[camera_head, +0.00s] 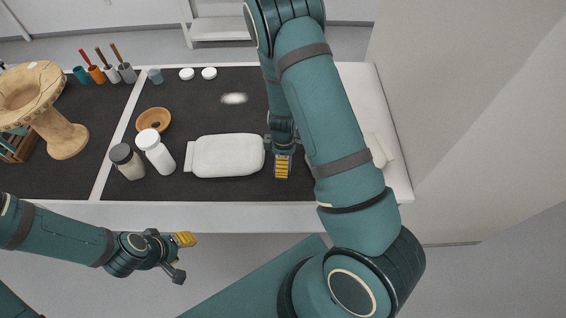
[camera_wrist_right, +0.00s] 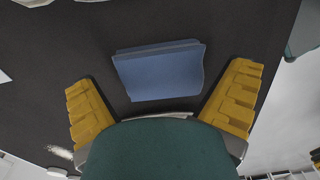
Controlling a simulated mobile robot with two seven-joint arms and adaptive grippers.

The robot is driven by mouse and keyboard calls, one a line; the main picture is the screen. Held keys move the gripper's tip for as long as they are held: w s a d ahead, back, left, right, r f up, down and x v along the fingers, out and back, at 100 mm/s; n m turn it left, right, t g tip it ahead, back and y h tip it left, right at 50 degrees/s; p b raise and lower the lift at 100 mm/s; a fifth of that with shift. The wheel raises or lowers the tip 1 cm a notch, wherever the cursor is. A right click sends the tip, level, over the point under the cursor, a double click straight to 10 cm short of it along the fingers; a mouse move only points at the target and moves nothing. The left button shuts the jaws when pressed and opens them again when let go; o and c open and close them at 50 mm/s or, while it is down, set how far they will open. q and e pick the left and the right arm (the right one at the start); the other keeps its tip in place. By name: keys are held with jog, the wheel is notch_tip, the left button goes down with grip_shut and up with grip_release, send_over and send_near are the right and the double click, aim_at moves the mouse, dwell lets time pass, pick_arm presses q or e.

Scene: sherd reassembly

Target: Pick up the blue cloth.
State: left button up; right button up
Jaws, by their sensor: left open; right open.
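The blue cloth (camera_wrist_right: 160,70) lies folded and flat on the dark mat, shown in the right wrist view. It appears between and beyond the two yellow fingers of my right gripper (camera_wrist_right: 161,82), which is open and empty. In the head view the cloth is hidden behind my right arm, and one yellow fingertip of my right gripper (camera_head: 282,166) shows over the mat. My left gripper (camera_head: 181,257) is open and empty in front of the table's front edge, away from the cloth.
A white pad (camera_head: 228,155) lies left of the right gripper. Two jars, one white-lidded (camera_head: 155,152) and one dark-lidded (camera_head: 127,162), stand beside it, with an orange bowl (camera_head: 153,119) behind. A large pottery piece (camera_head: 62,135) and several tool cups are farther left.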

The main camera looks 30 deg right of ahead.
jog(key=shift+f, duration=0.45)
jog(key=c, duration=0.8)
jog(key=shift+c, duration=0.2)
notch_tip(320, 180, up, 10)
jog(key=shift+r+p, duration=0.1)
jog(key=shift+p, duration=1.15)
